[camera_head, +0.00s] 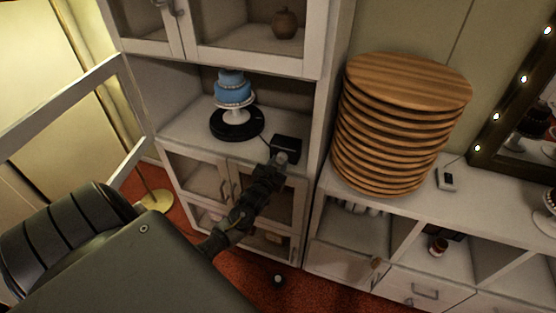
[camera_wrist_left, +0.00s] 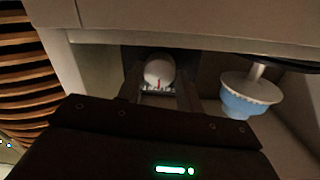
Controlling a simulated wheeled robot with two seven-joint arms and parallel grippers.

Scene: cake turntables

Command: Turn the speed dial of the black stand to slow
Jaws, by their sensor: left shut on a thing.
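The black stand (camera_head: 219,128) is a round turntable on a cabinet shelf, bearing a blue two-tier cake (camera_head: 232,88) on a white foot. Its black control box (camera_head: 288,144) sits to its right at the shelf's front edge, joined by a thin cable. My left gripper (camera_head: 280,161) is at the front of this box. In the left wrist view the speed dial (camera_wrist_left: 159,71) is a white round knob with a red mark, between my fingers. My left gripper is shut on the dial. The dial's speed labels cannot be read. My right gripper is not in view.
A tall stack of round wooden boards (camera_head: 400,125) stands on the counter to the right, with a small grey device (camera_head: 447,179) beside it. The cabinet's side post (camera_head: 318,130) is close to the box's right. Glass doors (camera_head: 200,178) are below the shelf.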

